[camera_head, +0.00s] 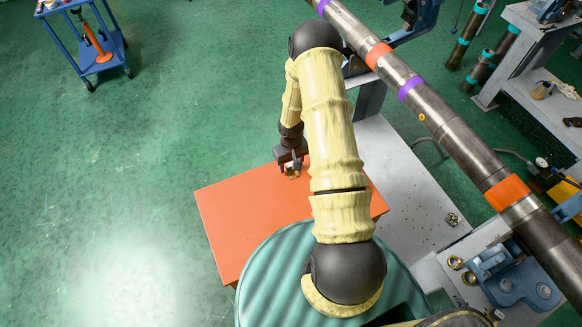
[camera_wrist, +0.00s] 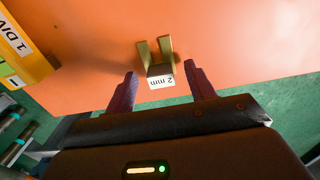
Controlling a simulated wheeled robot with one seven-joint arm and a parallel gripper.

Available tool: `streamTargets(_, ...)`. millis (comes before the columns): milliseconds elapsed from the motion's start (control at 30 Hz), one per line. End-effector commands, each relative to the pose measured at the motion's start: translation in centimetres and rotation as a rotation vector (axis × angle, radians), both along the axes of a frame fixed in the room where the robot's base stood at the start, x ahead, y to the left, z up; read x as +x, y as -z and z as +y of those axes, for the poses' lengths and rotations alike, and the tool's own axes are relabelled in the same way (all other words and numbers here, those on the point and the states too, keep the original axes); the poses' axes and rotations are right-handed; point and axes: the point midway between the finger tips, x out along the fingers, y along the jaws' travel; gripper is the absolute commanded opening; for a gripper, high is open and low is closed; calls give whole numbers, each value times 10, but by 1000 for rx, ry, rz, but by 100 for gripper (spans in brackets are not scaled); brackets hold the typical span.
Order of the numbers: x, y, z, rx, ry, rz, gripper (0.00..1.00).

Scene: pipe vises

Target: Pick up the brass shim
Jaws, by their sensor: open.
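The brass shim (camera_wrist: 154,56) is a small U-shaped piece with two upright prongs and a white "2 mm" label, in the upper middle of the wrist view. It rests on the orange surface (camera_wrist: 235,40). My gripper (camera_wrist: 163,82) is open, its two dark purple fingers to either side of the label end of the shim. I see no contact between the fingers and the shim. In the head view my gripper (camera_head: 289,165) is low over the orange tabletop (camera_head: 245,215), with a small brass-coloured bit showing at its tips; the rest of the shim is hidden there.
A yellow-orange box (camera_wrist: 20,50) with a "1 DIV" label stands at the left in the wrist view. A long steel pipe (camera_head: 450,130) with coloured bands runs diagonally at the right. A blue cart (camera_head: 75,38) stands far left. Green floor at left is clear.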

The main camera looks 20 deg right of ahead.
Motion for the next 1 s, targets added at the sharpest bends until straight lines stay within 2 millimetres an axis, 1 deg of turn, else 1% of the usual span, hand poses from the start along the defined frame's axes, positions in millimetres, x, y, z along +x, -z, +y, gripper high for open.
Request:
streamTargets(367, 0, 0, 0, 0, 0, 0, 55)
streamTargets(467, 0, 0, 0, 0, 0, 0, 37)
streamTargets(600, 0, 0, 0, 0, 0, 0, 9)
streamTargets(633, 0, 0, 0, 0, 0, 0, 6)
streamTargets(867, 0, -1, 0, 0, 0, 0, 6)
streamTargets(1000, 1, -6, -1, -1, 1, -1, 6)
